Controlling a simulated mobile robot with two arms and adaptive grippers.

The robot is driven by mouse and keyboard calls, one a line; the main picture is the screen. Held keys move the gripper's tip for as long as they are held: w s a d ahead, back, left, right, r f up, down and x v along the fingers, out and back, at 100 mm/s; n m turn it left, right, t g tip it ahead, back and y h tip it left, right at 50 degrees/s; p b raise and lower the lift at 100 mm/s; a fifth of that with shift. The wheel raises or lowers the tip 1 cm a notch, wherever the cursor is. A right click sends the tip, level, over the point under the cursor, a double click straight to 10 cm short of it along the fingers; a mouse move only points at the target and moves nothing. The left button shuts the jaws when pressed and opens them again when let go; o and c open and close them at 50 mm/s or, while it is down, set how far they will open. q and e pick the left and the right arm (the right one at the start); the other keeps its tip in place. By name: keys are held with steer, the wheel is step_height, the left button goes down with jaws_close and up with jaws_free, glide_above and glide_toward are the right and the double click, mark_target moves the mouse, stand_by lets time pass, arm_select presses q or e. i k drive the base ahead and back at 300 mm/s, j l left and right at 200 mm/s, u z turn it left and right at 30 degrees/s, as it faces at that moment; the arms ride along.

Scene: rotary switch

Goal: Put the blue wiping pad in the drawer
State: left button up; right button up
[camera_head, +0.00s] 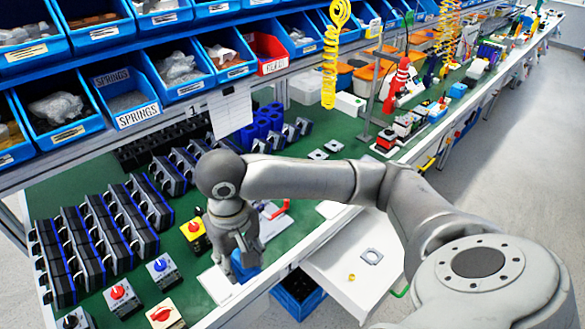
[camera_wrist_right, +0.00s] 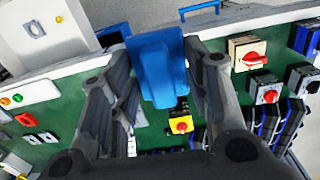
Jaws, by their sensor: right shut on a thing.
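The blue wiping pad (camera_wrist_right: 157,65) is between the fingers of my right gripper (camera_wrist_right: 155,80) in the right wrist view. The gripper is shut on it. In the head view my right gripper (camera_head: 245,250) points down at the bench's front edge, and a bit of the blue pad (camera_head: 246,272) shows below it. The white drawer (camera_head: 335,290) is pulled out from under the bench, to the right of the gripper. A grey plate (camera_head: 372,256) and a small orange ring lie in it. The drawer (camera_wrist_right: 35,60) also shows at upper left in the wrist view. My left gripper is out of view.
The green bench (camera_head: 150,255) carries a yellow box with a red knob (camera_head: 194,230), other switch boxes and rows of black-and-blue modules on the left. Shelves of blue bins (camera_head: 128,100) stand behind. A blue crate (camera_head: 298,300) sits below the bench beside the drawer.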

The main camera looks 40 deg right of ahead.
mark_target(345, 261)
steer(key=l+z, duration=0.15)
steer(key=l, duration=0.3)
steer(key=i+l+z, duration=0.15)
steer(key=l, duration=0.3)
steer(key=l+z, duration=0.15)
steer(key=l, duration=0.3)
steer(key=i+l+z, duration=0.15)
steer(key=l, duration=0.3)
